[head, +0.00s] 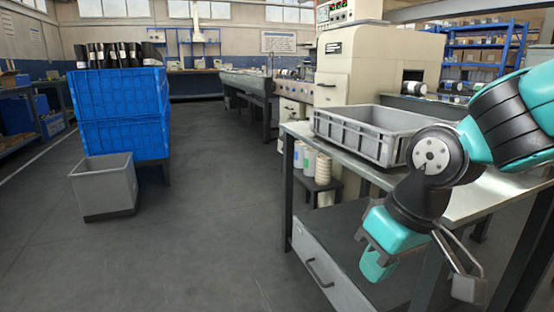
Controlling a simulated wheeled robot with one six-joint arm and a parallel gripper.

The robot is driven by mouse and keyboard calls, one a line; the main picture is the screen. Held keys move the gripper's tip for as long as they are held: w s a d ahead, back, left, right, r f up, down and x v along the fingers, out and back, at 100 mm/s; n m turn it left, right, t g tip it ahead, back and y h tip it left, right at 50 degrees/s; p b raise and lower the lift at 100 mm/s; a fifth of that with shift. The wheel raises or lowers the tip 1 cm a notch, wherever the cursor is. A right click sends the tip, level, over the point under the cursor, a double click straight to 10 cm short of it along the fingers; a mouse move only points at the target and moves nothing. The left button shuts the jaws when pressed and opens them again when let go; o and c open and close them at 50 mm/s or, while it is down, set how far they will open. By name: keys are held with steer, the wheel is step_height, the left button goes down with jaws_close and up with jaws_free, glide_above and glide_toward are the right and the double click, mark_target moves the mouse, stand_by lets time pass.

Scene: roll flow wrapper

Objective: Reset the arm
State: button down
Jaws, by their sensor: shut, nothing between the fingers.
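My gripper (466,286) hangs at the lower right, at the end of my teal and black arm. It is shut and holds nothing. It points downward, in front of the metal-topped workbench (462,205) as the head view shows it. My arm comes in from the right edge with its wrist bent down. The arm covers part of the bench top and the right end of a grey crate (345,128) standing on it.
Stacked blue crates (122,110) with dark rolls on top stand at the left, with a grey bin (104,187) on the floor before them. A cream machine (358,65) stands behind the bench. A small stool (318,185) holds containers. The floor (215,215) in the middle is clear.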

steer(key=s+r+n+g+y+p, duration=0.15)
steer(key=s+r, duration=0.25)
steer(key=s, duration=0.8)
step_height(320, 180, up, 37)
steer(key=p, duration=3.7)
steer(key=shift+w+d, duration=0.15)
steer(key=shift+d, duration=0.3)
steer(key=shift+h, duration=0.25)
